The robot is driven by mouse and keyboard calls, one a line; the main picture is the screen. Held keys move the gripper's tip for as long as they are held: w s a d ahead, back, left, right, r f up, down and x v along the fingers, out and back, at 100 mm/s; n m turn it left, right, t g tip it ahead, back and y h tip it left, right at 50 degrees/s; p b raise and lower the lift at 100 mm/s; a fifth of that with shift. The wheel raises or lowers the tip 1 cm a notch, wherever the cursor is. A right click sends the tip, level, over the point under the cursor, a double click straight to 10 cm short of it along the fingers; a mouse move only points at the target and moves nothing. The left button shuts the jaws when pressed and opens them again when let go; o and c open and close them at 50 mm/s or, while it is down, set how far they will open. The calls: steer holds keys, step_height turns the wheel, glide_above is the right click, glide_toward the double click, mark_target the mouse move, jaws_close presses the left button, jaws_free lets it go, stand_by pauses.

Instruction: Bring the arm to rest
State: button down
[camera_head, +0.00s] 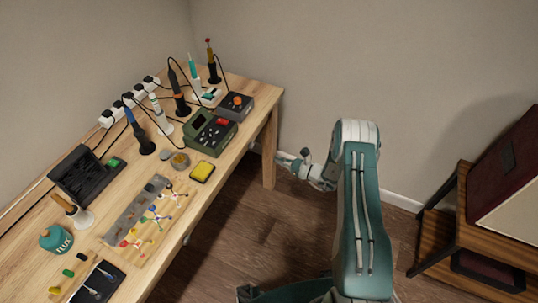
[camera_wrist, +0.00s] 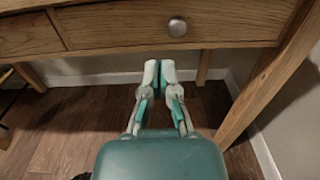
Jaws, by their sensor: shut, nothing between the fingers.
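My gripper (camera_head: 281,158) is at the right of the workbench in the head view, held out beyond the table's edge and near a table leg. In the wrist view my gripper (camera_wrist: 159,68) points under the bench, below a drawer with a round knob. Its two fingers are together with nothing between them. My arm is bent, with its large teal link upright in the right half of the head view.
A wooden shelf (camera_head: 440,232) stands at the right. Bare floor (camera_head: 225,240) lies between them.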

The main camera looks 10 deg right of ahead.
steer(key=shift+s+r, duration=0.1)
steer(key=s+a+r+n+g+h, duration=0.1)
steer(key=s+a+r+n+g, duration=0.15)
steer(key=r+n, duration=0.45)
steer(key=s+a+r+n+g+h, duration=0.15)
steer(key=s+r+g, duration=0.25)
steer(key=r, duration=0.7)
steer(key=s+a+r+n+g, duration=0.3)
steer(key=r+n+g, duration=0.15)
steer(key=r, duration=0.35)
steer(key=s+d+r+n+t+h, duration=0.3)
steer(key=s+r+n+h, duration=0.3)
steer(key=s, duration=0.6)
steer(key=s+d+r+n+t+h, duration=0.3)
steer(key=s+r+n+h, duration=0.3)
steer(key=s, duration=0.7)
steer(key=shift+d+r, duration=0.45)
steer(key=shift+r, duration=0.8)
